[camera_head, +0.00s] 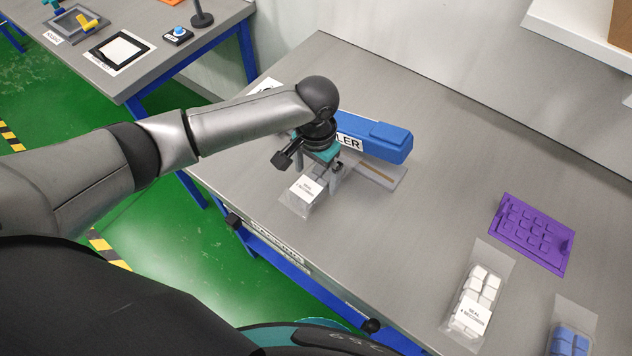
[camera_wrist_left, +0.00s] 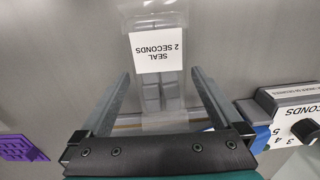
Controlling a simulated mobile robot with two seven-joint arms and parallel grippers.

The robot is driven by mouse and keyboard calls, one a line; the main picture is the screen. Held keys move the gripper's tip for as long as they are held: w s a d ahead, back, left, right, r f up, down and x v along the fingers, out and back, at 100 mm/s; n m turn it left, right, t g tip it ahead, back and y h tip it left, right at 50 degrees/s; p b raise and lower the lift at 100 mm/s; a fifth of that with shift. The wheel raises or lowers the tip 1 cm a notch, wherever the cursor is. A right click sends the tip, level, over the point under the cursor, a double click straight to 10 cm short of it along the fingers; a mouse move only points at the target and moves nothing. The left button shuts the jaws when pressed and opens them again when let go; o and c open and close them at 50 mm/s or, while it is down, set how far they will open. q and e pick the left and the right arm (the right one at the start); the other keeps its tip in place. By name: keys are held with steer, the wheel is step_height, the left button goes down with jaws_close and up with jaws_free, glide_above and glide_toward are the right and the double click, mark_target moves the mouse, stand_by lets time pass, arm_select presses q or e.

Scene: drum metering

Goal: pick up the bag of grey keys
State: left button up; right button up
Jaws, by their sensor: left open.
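The bag of grey keys (camera_head: 302,208) is a clear bag with a white label reading "SEAL 2 SECONDS". It lies near the front edge of the table, in front of the blue sealer (camera_head: 372,137). In the left wrist view the bag (camera_wrist_left: 152,94) shows grey keys below its label. My left gripper (camera_head: 325,180) is over the bag and partly hides it. Its open fingers (camera_wrist_left: 161,76) appear on either side of the keys in the wrist view, with gaps on both sides. I cannot tell their exact height. My right gripper is not in view.
A bag of white keys (camera_head: 483,283) and a bag of blue keys (camera_head: 571,338) lie at the right. A purple key panel (camera_head: 533,232) is behind them. The sealer stands close beside my left gripper. The middle of the grey table (camera_head: 430,215) is clear.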

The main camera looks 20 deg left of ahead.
arm_select(q)
steer(key=shift+f, duration=0.9)
steer(key=shift+c, duration=0.2)
steer(key=c, duration=1.2)
steer(key=shift+r, duration=0.1)
steer(key=shift+c, duration=0.3)
steer(key=shift+r, duration=0.1)
